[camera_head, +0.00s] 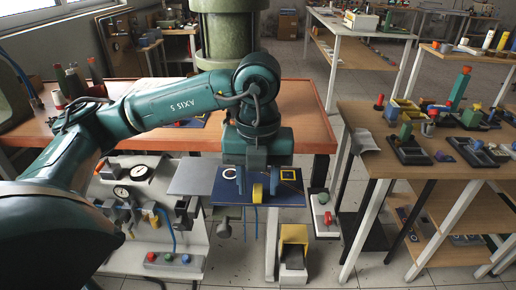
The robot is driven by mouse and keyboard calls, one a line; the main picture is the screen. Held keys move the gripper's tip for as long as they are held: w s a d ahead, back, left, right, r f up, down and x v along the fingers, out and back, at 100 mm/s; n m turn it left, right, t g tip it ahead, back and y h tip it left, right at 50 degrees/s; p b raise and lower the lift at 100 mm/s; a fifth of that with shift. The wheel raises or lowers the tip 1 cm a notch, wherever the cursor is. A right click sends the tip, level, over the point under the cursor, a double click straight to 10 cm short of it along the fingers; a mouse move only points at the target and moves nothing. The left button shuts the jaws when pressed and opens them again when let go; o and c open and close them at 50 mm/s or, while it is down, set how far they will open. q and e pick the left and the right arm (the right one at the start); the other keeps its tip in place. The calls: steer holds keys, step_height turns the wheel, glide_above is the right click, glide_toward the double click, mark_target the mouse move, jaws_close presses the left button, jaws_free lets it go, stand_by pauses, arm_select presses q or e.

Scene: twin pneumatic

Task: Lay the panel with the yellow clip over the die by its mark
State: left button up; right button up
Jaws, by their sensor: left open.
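A dark blue flat panel (222,195) lies level at the front of the work station, with a yellow clip (257,194) near the middle of its front edge. A white ring mark (229,173) shows at its left and a yellow square outline (288,174) at its right. My left gripper (257,184) points down over the panel. Its two fingers are apart, one on each side of the yellow clip, and do not look closed on it. The die cannot be made out clearly under the gripper and panel. My right gripper is out of view.
A grey plate (193,177) lies left of the panel. A gauge and valve board (150,205) stands further left. A red-button box (325,215) and a yellow pedal (294,236) are in front. A wooden table (380,125) with several parts is at right.

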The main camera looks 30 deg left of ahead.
arm_select(q)
step_height(320, 180, up, 12)
steer(key=p, duration=0.2)
steer(key=shift+r, duration=0.2)
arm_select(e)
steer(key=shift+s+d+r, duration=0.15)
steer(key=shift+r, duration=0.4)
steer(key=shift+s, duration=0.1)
